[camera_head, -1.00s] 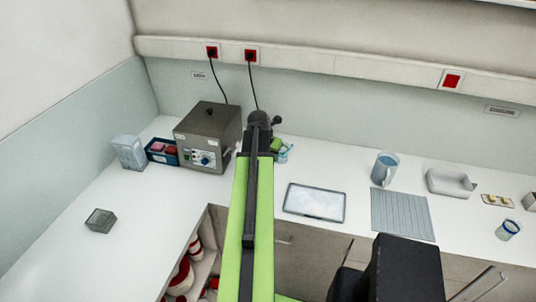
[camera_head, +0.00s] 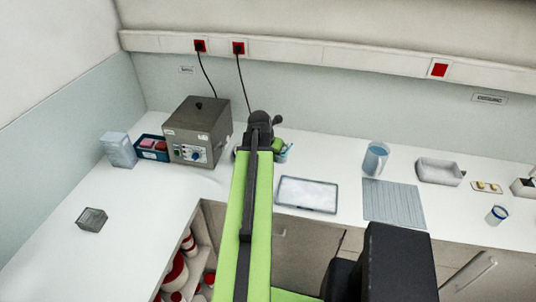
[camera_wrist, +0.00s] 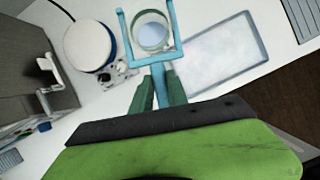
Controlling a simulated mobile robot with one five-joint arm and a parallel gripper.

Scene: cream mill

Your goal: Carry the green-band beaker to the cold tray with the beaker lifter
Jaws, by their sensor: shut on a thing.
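My gripper (camera_wrist: 159,82) is shut on the light-blue handle of the beaker lifter (camera_wrist: 162,62). The lifter's fork stretches ahead of the fingers, with an arm on each side of a clear beaker with a greenish rim (camera_wrist: 151,34). I cannot tell whether the beaker is off the bench. The cold tray (camera_head: 307,195) is a pale, dark-rimmed rectangle on the bench; it also shows in the wrist view (camera_wrist: 215,52), just right of the fork and apart from the beaker. In the head view my arm hides most of the gripper (camera_head: 279,147) and lifter.
A grey box-shaped device (camera_head: 199,130) stands left of my arm. In the wrist view a round white, blue-rimmed thing (camera_wrist: 88,45) is close left of the fork. A ribbed mat (camera_head: 394,203), a blue jug (camera_head: 376,158) and a blue-banded beaker (camera_head: 497,215) are to the right.

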